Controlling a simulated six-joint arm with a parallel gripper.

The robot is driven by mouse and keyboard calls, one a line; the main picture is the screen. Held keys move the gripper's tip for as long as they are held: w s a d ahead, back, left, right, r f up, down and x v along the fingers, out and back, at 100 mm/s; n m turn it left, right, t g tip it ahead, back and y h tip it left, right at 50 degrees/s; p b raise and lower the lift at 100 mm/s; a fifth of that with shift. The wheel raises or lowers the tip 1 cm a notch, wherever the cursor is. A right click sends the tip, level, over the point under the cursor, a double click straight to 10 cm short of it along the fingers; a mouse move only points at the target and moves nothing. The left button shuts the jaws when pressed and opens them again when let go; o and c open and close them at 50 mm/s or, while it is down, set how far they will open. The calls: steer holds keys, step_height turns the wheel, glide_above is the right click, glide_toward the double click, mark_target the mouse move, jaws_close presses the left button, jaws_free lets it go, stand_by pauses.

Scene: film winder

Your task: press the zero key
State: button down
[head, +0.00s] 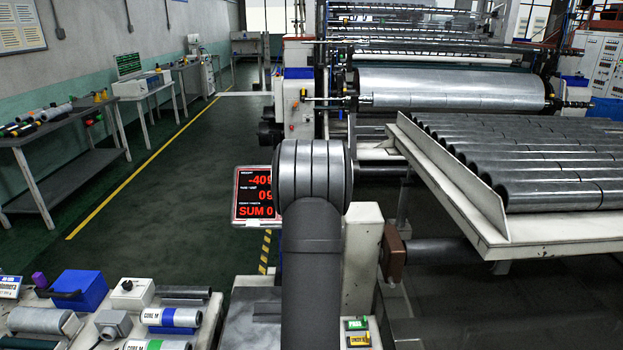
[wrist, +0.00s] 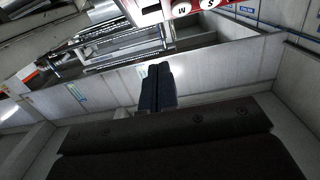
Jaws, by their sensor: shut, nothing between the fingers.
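In the head view a display (head: 254,195) with red digits stands behind my arm, which hides its right part; "SUM 0" shows on its lowest line. I cannot make out a zero key in either view. A green key (head: 357,324) and a yellow key (head: 358,340) sit on a small panel at the bottom; their labels are too small to read surely. My gripper (wrist: 158,72) shows in the wrist view with its dark fingers together and empty. In the head view it is hidden behind my arm. A red panel (wrist: 229,2) with white round lettered marks is at the wrist view's top edge.
A bench with grey cores (head: 42,320), a blue box (head: 80,290) and a white box (head: 129,293) is at lower left. A sloped rack (head: 450,192) of dark rolls is at right. The winder's silver roll (head: 450,88) is behind. Open floor lies at left.

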steer(key=w, duration=0.6)
steer(key=shift+w+f, duration=0.15)
steer(key=shift+f, duration=0.05)
steer(key=shift+w+f, duration=1.4)
steer(key=shift+f, duration=0.05)
steer(key=shift+w+f, duration=0.45)
steer(key=shift+f, duration=0.45)
steer(key=s+r, duration=0.3)
steer(key=r, duration=0.1)
steer(key=shift+s, duration=0.25)
steer(key=s, duration=0.9)
steer(key=shift+r, duration=0.35)
